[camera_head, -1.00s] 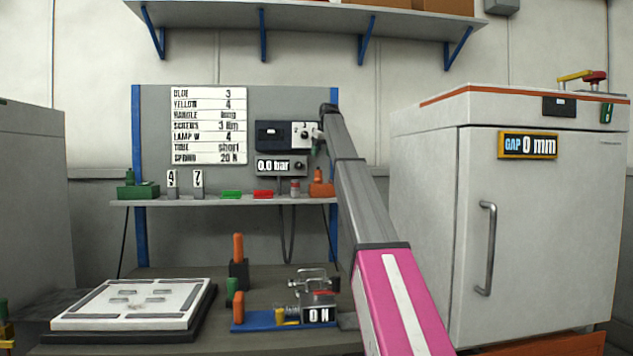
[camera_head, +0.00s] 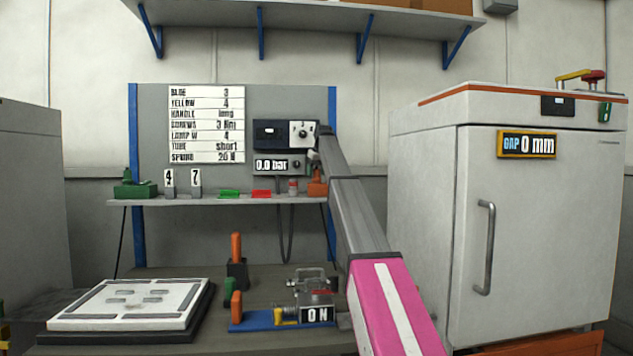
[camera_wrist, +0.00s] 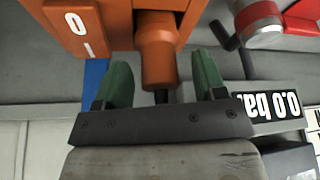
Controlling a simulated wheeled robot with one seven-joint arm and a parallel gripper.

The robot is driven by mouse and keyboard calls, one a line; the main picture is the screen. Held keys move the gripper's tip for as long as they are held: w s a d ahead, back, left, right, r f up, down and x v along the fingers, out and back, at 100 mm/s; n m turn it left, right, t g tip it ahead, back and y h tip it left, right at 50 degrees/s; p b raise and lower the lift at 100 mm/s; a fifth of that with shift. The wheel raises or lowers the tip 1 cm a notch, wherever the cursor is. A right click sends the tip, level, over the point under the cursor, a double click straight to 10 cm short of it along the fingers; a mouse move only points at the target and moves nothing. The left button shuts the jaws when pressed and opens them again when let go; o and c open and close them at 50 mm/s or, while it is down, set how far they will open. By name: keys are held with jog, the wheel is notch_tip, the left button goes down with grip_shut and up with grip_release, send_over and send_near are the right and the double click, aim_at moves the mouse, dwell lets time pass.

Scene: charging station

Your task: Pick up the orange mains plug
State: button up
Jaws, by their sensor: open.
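The orange mains plug (camera_wrist: 156,55) is a rounded orange body with a dark lower end. In the wrist view it sits between the two green fingers of my gripper (camera_wrist: 161,78), with a visible gap on each side. The fingers are open and not closed on it. An orange block with a "0 I" mark (camera_wrist: 75,25) adjoins the plug at upper left. In the head view the orange block and plug (camera_head: 317,187) show small at the right end of the shelf, and my gripper (camera_head: 314,161) is just above them, partly hidden by my arm.
The shelf (camera_head: 215,200) also carries a red-topped cylinder (camera_head: 293,187), red and green blocks and number tags. A pressure display reading 0.0 bar (camera_head: 278,165) is close beside my gripper. A white cabinet (camera_head: 520,220) stands at right. The bench below holds a fixture (camera_head: 275,318).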

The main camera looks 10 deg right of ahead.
jog(key=shift+w+f, duration=0.1)
jog(key=shift+f, duration=0.15)
jog(key=c, duration=1)
jog(key=shift+r, duration=0.1)
jog(key=shift+c, duration=0.2)
